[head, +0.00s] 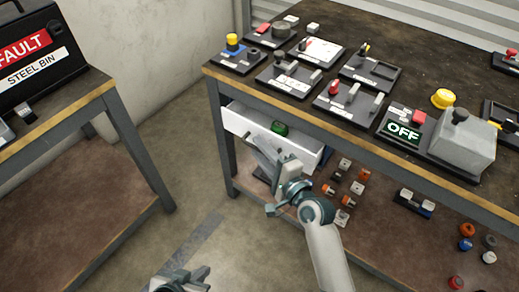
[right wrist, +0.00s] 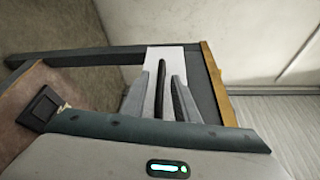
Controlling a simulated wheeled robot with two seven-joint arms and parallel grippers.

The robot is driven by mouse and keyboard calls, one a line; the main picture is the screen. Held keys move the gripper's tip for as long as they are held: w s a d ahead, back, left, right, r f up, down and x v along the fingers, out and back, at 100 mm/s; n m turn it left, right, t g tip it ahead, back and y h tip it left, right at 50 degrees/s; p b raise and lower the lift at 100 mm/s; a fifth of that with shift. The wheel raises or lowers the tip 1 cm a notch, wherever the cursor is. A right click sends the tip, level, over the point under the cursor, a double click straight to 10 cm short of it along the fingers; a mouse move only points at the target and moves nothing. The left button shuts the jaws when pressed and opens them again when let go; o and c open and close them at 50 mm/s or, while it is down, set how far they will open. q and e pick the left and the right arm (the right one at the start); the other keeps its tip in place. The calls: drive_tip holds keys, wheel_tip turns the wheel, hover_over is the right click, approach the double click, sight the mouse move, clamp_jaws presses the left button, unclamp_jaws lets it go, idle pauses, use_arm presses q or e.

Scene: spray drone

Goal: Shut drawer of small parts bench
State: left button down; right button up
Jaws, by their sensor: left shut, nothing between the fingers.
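The small parts bench (head: 225,82) stands at the right with a white drawer (head: 237,123) pulled out below its top. A green round part (head: 279,128) lies in the drawer. My right gripper (head: 262,150) is at the drawer's front. In the right wrist view, the two fingers of my right gripper (right wrist: 164,88) are spread, with a dark bar, likely the handle (right wrist: 163,72), between them against the white drawer front (right wrist: 170,53). Contact cannot be told. My left gripper (head: 182,279) is low at the bottom edge, shut and empty, away from the drawer.
Trays with parts cover the bench top, including an OFF sign (head: 402,131) and a grey box (head: 462,138). Several small parts (head: 345,190) lie on the lower shelf. Another bench at the left holds a black steel bin (head: 40,60). Open floor lies between the benches.

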sight(275, 146)
use_arm(q)
drive_tip(key=shift+s, duration=0.1)
use_arm(e)
drive_tip(key=shift+w+a, duration=0.15)
drive_tip(key=shift+w, duration=0.05)
use_arm(q)
drive_tip(key=shift+a, duration=0.1)
use_arm(e)
drive_tip(key=shift+c, duration=0.3)
drive_tip(key=c, duration=0.6)
drive_tip(key=shift+w, duration=0.1)
clamp_jaws()
drive_tip(key=w+d, duration=0.2)
drive_tip(key=w, duration=0.1)
drive_tip(key=shift+w+d, duration=0.2)
drive_tip(key=shift+d, duration=0.2)
use_arm(q)
drive_tip(key=shift+a+f, duration=0.1)
drive_tip(key=shift+a, duration=0.15)
use_arm(e)
drive_tip(key=o, duration=0.7)
unclamp_jaws()
drive_tip(key=shift+w, duration=0.1)
drive_tip(key=shift+c, duration=0.2)
